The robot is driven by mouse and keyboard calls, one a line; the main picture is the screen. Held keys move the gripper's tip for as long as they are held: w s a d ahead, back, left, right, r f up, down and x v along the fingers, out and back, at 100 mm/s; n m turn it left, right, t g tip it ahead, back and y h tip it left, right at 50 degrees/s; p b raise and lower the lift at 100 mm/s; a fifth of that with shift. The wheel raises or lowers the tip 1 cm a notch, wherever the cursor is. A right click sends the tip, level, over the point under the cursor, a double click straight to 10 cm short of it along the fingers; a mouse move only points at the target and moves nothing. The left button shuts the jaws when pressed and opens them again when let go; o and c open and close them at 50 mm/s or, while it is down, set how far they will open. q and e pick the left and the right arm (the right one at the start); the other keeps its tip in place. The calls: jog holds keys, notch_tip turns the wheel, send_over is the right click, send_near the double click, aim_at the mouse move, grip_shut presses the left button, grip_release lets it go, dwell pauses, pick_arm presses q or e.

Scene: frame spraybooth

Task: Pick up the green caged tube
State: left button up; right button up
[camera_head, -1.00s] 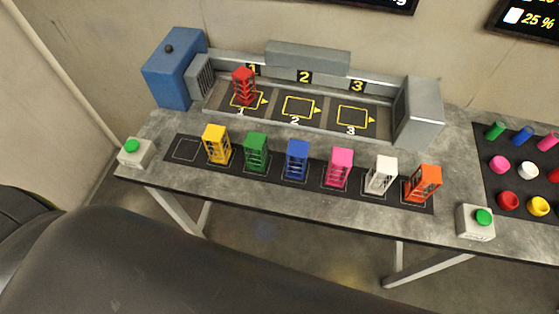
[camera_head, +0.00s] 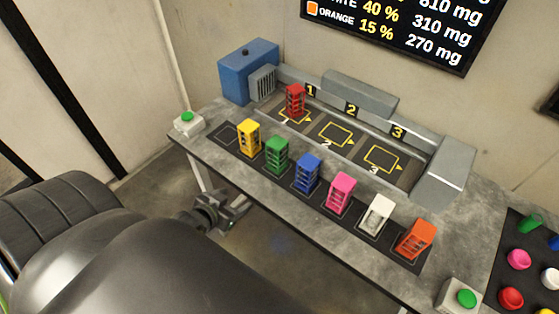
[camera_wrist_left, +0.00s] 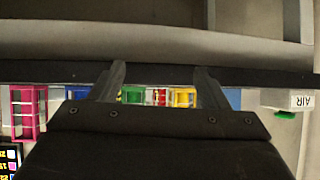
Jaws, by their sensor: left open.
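The green caged tube (camera_head: 277,155) stands upright on the dark strip along the table's front, between the yellow caged tube (camera_head: 249,138) and the blue caged tube (camera_head: 307,173). My left gripper (camera_head: 236,208) is open and empty, low in front of the table edge and apart from the tubes. In the left wrist view, the green tube (camera_wrist_left: 132,95) shows partly between the open fingers (camera_wrist_left: 160,84), beyond the dark table edge. My right gripper is not in view.
Pink (camera_head: 340,193), white (camera_head: 376,214) and orange (camera_head: 416,240) caged tubes continue the row. A red caged tube (camera_head: 295,100) stands on bay 1 behind. The table edge (camera_wrist_left: 160,75) lies between my left gripper and the row. A green button box (camera_head: 188,122) is at the left.

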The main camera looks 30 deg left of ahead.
pick_arm(q)
notch_tip(320, 180, up, 5)
jog(key=d+t, duration=0.1)
jog(key=d, duration=0.1)
jog(key=t+h, duration=0.2)
send_near(272, 155)
jog(key=shift+m, duration=0.4)
jog(key=p+x, duration=0.1)
jog(key=x, duration=0.8)
jog(key=shift+w, duration=0.1)
jog(key=shift+f+p+x, duration=0.15)
jog(key=shift+p+x, duration=0.1)
jog(key=shift+x, duration=1.1)
jog(key=shift+f+p+x, duration=0.2)
jog(key=shift+p+x, duration=0.05)
jog(key=shift+x, duration=1.15)
jog(key=shift+a, duration=0.1)
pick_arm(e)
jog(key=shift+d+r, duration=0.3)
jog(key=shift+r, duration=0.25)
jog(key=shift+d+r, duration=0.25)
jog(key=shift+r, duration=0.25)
pick_arm(q)
jog(key=shift+c, duration=0.3)
jog(key=c, duration=1.2)
